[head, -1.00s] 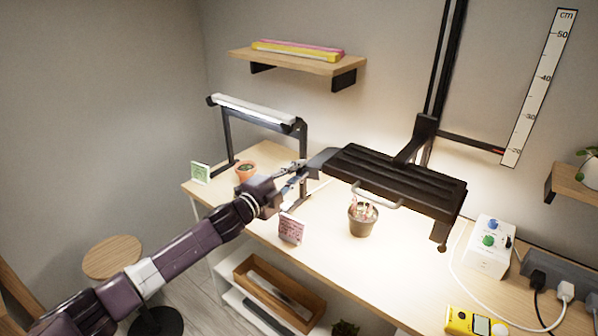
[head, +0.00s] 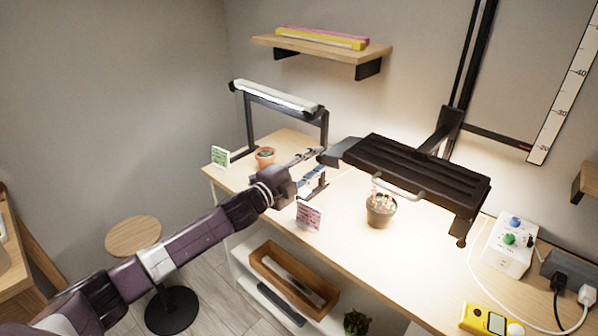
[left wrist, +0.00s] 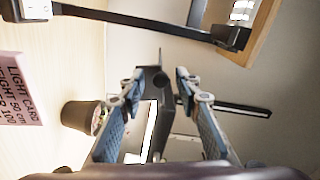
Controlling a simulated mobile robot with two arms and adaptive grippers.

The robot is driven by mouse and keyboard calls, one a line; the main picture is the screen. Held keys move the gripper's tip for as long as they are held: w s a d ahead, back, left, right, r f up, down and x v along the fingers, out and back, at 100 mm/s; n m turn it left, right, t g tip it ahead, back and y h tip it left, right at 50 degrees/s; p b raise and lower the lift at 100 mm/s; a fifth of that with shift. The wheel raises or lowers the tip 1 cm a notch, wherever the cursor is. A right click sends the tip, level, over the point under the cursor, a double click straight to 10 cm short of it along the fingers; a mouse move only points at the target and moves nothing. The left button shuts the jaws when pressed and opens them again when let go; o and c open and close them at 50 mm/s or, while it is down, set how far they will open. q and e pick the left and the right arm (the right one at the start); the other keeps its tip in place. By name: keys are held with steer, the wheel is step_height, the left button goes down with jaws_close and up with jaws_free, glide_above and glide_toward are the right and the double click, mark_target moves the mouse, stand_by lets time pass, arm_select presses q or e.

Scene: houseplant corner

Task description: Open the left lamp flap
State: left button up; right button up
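The black grow lamp (head: 415,172) hangs over the table from a dark upright post, its lit side down. Its left flap (head: 343,153) is a small dark plate sticking out from the lamp's left end. My left gripper (head: 318,163) is at the flap's outer edge. In the left wrist view the flap (left wrist: 156,84) stands between my two open fingers (left wrist: 158,76), with gaps showing on both sides. I cannot tell whether either finger touches it. My right gripper is in neither view.
A potted plant (head: 380,212) and a pink card (head: 309,214) stand below the lamp. A smaller white lamp (head: 275,95), a terracotta pot (head: 265,156) and a green card (head: 220,156) are to the left. A control box (head: 510,245) stands at right.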

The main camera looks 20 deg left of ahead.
arm_select(q)
steer(key=v, duration=1)
steer(key=shift+s, duration=0.2)
steer(key=shift+r, duration=0.1)
